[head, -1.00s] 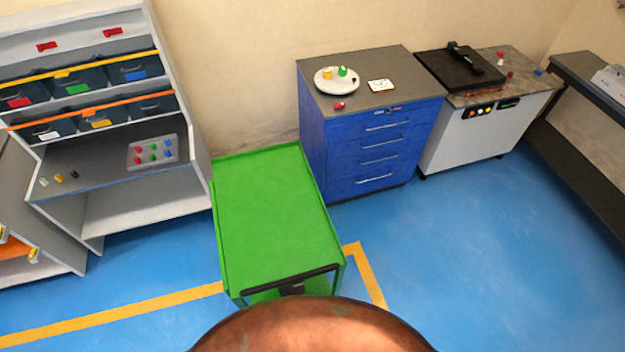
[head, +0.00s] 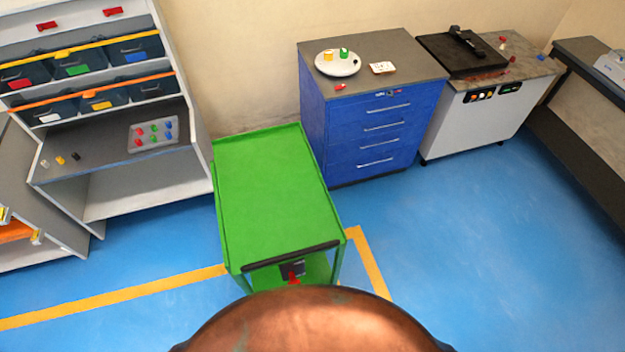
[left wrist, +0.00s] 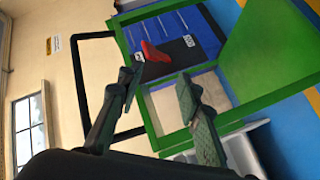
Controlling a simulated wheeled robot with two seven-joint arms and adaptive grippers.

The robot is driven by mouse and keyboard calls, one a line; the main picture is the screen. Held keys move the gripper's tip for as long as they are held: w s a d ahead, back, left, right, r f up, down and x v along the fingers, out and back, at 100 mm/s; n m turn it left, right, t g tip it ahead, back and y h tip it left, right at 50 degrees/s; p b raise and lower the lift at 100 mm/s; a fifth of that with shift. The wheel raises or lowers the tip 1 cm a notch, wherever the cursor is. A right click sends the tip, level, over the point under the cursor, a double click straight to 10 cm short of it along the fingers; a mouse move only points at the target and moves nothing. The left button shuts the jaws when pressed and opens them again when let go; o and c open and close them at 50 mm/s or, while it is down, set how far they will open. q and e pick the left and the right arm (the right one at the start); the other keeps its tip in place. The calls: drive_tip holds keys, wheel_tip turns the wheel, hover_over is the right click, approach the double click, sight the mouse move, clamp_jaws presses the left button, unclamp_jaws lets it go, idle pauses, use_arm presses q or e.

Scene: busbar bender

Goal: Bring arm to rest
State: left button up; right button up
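My left gripper (left wrist: 158,75) shows in the left wrist view with its two dark fingers spread apart and nothing visible between them. Beyond the fingertips is a green cart frame with a red part (left wrist: 155,52) by a dark panel. In the head view the green cart (head: 268,195) stands in the middle with an empty top. A red part (head: 293,280) by a small dark box shows under its black handle. Neither gripper shows in the head view; a copper-coloured rounded part of my own body fills the bottom middle.
A shelf unit (head: 140,205) with bins and a tray of coloured pieces (head: 153,133) stands left. A blue drawer cabinet (head: 360,140) carries a white plate (head: 338,62). A white machine cabinet (head: 465,125) and a dark table (head: 585,110) stand right. Blue floor is clear at lower right.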

use_arm(q)
drive_tip(key=s+a+f+m+g+y+b, duration=0.15)
drive_tip(key=a+f, duration=0.25)
drive_tip(key=f, duration=0.5)
drive_tip(key=a+f+m+g+y+b, duration=0.1)
drive_tip(key=a+f+m+g+y, duration=0.15)
drive_tip(key=a+f, duration=0.45)
drive_tip(key=a+f+m+g+y+b, duration=0.1)
drive_tip(key=a+f+g+b, duration=0.1)
drive_tip(key=f, duration=0.9)
drive_tip(key=s+a+f+m+g+y+b, duration=0.1)
drive_tip(key=s+a+f+g, duration=0.1)
drive_tip(key=s+f, duration=0.4)
drive_tip(key=s+a+f+m+g+y+b, duration=0.1)
drive_tip(key=s+a+f+g+y+b, duration=0.1)
drive_tip(key=s+f, duration=0.4)
drive_tip(key=shift+s+a+f+g, duration=0.25)
drive_tip(key=shift+s+a+g, duration=0.2)
drive_tip(key=shift+s+g, duration=0.7)
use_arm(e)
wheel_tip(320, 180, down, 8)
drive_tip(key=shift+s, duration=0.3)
use_arm(q)
drive_tip(key=shift+s+f, duration=0.1)
drive_tip(key=shift+s, duration=0.25)
drive_tip(key=shift+c, duration=0.2)
